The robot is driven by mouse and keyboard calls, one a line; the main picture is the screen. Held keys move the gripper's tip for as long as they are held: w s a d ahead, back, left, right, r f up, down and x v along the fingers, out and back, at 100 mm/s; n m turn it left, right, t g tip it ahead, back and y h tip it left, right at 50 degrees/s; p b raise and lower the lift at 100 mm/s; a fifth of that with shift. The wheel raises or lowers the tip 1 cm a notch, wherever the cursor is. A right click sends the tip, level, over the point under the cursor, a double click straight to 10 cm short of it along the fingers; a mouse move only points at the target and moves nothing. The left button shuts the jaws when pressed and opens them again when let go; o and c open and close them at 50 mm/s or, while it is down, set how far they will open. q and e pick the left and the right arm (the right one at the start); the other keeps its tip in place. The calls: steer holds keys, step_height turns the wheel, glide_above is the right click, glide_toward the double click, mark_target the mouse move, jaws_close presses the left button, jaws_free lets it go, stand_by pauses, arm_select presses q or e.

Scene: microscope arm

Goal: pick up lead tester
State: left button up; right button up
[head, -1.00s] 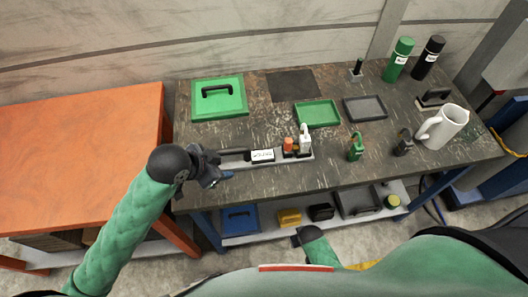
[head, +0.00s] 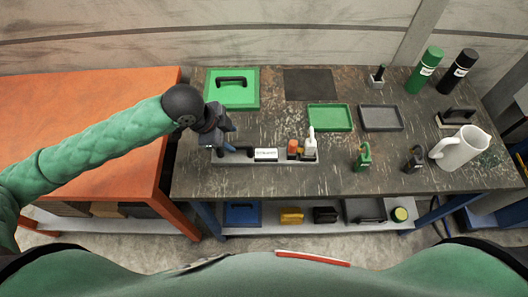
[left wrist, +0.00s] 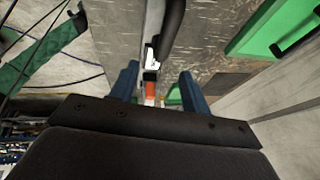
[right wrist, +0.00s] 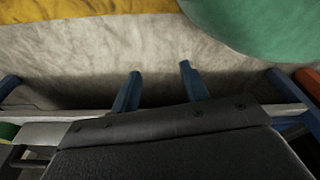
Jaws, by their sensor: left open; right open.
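A long grey holder (head: 230,162) lies near the front of the dark worktable. It carries a long black handle (left wrist: 172,25), a white label (head: 265,155), an orange piece (head: 293,148) and a white upright piece (head: 311,143). No readable name shows which thing is the lead tester. My left gripper (head: 228,138) is open over the holder's left end and partly hides the black handle. My right gripper (right wrist: 160,72) is open and empty, seen only in the right wrist view.
A green lidded box (head: 232,104) stands behind my left gripper. A green tray (head: 343,126) and grey tray (head: 398,128) lie mid-table. A green clamp-like tool (head: 363,158), a dark one (head: 413,160) and a white jug (head: 461,148) stand right. An orange table (head: 80,95) adjoins left.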

mark_target(242, 145)
arm_select(q)
steer(key=shift+p+x, duration=0.45)
steer(key=shift+x, duration=0.6)
steer(key=p+x, duration=0.1)
steer(key=x, duration=0.1)
steer(key=p+x, duration=0.2)
steer(key=shift+w, duration=0.25)
steer(key=shift+w+d+f, duration=0.1)
steer(key=shift+d+f, duration=0.05)
steer(key=shift+f, duration=0.55)
arm_select(e)
steer(key=s+d+f, duration=0.1)
steer(key=s+d, duration=0.1)
steer(key=s, duration=0.8)
steer(key=shift+f+g, duration=0.15)
steer(key=shift+g, duration=0.25)
arm_select(q)
jaws_close()
arm_select(e)
steer(key=shift+w, duration=0.1)
arm_select(q)
steer(key=shift+r, duration=0.1)
arm_select(e)
steer(key=shift+d, duration=0.1)
